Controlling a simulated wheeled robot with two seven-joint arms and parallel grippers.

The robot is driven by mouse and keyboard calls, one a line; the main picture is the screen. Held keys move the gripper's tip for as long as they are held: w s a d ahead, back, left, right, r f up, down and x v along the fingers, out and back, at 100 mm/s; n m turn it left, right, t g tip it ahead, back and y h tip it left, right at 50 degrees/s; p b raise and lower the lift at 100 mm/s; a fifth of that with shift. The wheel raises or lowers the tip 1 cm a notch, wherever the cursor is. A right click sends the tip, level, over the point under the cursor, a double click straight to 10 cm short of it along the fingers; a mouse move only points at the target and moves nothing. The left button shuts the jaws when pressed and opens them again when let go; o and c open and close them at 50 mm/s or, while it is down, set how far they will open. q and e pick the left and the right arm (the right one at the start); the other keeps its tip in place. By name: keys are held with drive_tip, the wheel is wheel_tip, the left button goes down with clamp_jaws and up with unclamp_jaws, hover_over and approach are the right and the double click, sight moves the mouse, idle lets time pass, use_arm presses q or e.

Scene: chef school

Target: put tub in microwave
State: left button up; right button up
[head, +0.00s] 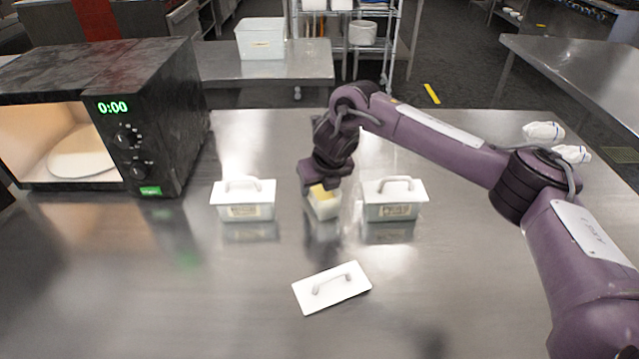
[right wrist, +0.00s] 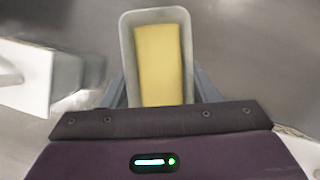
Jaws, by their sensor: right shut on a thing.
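The open tub (head: 325,208) is small and white, with a yellow block inside. It stands upright between two lidded tubs, and I cannot tell whether it touches the table. My right gripper (head: 322,189) comes down over it and is shut on it. In the right wrist view, the tub (right wrist: 126,45) lies between the two fingers, with the yellow block (right wrist: 160,65) filling most of it. The black microwave (head: 170,130) is at the left, its front open, showing a lit inside with a round white plate (head: 82,155). My left gripper is not in view.
A lidded white tub (head: 245,205) stands left of the held tub and another (head: 393,205) stands close on its right. A loose white lid (head: 325,299) with a handle lies in front. The steel table (head: 150,290) is clear at front left.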

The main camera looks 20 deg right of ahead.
drive_tip(key=o, duration=1.2)
drive_tip(key=shift+f, duration=0.1)
drive_tip(key=shift+c, duration=0.2)
